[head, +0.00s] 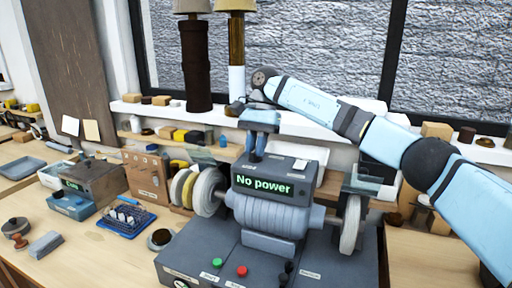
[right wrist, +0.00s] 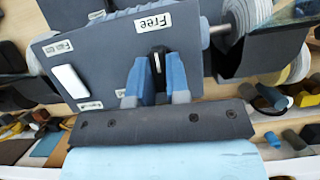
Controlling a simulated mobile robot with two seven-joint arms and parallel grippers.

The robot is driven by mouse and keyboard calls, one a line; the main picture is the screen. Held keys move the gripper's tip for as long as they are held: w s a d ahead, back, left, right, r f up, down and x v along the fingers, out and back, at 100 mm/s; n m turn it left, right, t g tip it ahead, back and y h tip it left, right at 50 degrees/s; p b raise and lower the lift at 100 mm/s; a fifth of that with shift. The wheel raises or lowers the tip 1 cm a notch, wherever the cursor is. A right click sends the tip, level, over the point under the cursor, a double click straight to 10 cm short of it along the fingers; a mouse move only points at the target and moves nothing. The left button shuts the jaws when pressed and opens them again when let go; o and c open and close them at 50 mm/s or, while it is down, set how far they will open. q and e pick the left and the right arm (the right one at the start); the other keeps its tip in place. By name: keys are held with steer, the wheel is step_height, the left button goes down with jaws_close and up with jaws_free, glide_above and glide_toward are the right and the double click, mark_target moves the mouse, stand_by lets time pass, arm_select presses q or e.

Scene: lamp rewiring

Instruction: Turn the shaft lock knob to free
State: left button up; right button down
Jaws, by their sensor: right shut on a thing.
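The grinder (head: 268,215) stands on a grey base, with a wheel at each end and a display reading "No power". My right gripper (head: 256,157) reaches down onto the top of its housing from behind. In the right wrist view the gripper (right wrist: 158,75) is shut on the dark shaft lock knob (right wrist: 157,60), one blue finger on each side. The knob's white mark points toward the "Free" label (right wrist: 153,22). A second label (right wrist: 58,47), too small to read surely, lies to the left. My left gripper is not in view.
A white switch-like piece (right wrist: 68,82) sits on the same panel. Green (head: 217,263) and red (head: 241,271) buttons are on the base. A blue wire tray (head: 124,219) and a grey box (head: 86,184) stand left. Tall lamp columns (head: 196,65) rise behind.

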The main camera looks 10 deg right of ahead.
steer(key=shift+n, duration=0.3)
steer(key=c, duration=1.1)
jaws_free()
steer(key=shift+r, duration=0.1)
steer(key=v, duration=0.5)
steer(key=shift+w+r+b, duration=0.15)
steer(key=shift+r+b, duration=0.15)
steer(key=p+v, duration=0.2)
steer(key=v, duration=0.6)
